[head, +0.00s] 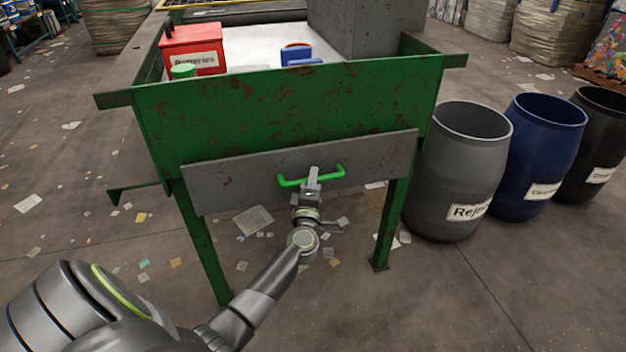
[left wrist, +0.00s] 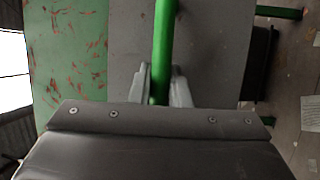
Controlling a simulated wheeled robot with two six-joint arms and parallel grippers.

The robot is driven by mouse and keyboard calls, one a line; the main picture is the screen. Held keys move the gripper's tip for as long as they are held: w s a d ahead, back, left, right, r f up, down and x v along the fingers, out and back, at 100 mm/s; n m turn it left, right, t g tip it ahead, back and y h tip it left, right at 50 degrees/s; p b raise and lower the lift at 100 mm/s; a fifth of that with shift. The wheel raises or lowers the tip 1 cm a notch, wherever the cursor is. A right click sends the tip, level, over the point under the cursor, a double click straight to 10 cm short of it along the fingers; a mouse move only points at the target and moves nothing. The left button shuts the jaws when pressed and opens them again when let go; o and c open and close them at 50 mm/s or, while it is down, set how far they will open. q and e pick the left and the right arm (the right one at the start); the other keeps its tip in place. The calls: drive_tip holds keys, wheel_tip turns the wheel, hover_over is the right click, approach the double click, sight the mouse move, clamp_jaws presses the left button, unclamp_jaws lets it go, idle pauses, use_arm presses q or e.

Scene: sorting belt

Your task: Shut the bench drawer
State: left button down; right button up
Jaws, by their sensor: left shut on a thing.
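The bench drawer has a grey front (head: 235,184) below the green bench (head: 270,112). A bright green bar handle (head: 333,173) is fixed across the drawer front. My left gripper (head: 313,177) is at the middle of the handle, shut on it. In the left wrist view the handle (left wrist: 163,50) runs between the two fingers (left wrist: 160,88), with the grey drawer front (left wrist: 215,60) behind. How far the drawer stands out from the bench is hard to tell from these views. My right gripper is not in view.
A red batteries box (head: 192,48), a blue object (head: 298,55) and a grey block (head: 362,25) are on the bench top. A grey barrel (head: 460,170), a blue barrel (head: 540,155) and a black barrel (head: 597,145) stand at the right. Paper scraps litter the floor.

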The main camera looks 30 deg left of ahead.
sight(309, 171)
use_arm(q)
drive_tip(key=w+a, duration=0.2)
drive_tip(key=a, duration=0.1)
drive_tip(key=shift+w, duration=0.2)
drive_tip(key=shift+r, duration=0.15)
drive_tip(key=c, duration=1.4)
unclamp_jaws()
drive_tip(key=shift+a, duration=0.1)
drive_tip(key=shift+o, duration=0.2)
drive_tip(key=shift+f, duration=0.2)
